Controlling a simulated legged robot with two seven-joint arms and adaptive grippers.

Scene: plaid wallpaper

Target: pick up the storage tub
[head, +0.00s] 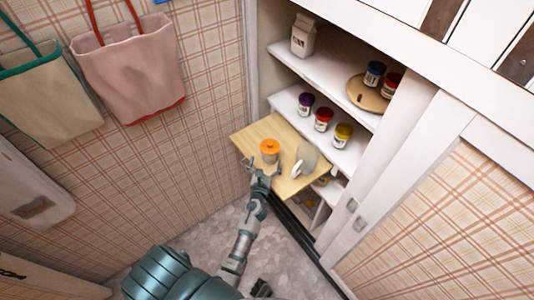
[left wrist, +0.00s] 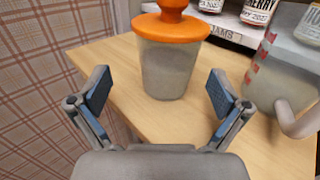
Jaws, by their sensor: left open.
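The storage tub (head: 269,152) has a cloudy see-through body and an orange lid with a knob. It stands upright on a pale wooden pull-out board (head: 250,132). In the left wrist view the tub (left wrist: 168,68) is ahead of my left gripper (left wrist: 160,92), roughly centred beyond the fingertips. That gripper is open and empty, with its fingers spread to either side and apart from the tub. In the head view my left gripper (head: 263,168) is just on the near side of the tub. A dark part at the bottom edge may be my right gripper; its fingers cannot be made out.
A clear measuring jug (head: 307,157) with red marks stands close right of the tub, its handle toward me. Shelves behind hold several jars (head: 323,120), a carton (head: 303,36) and a round wooden tray (head: 365,96). Bags (head: 130,65) hang on the left wall.

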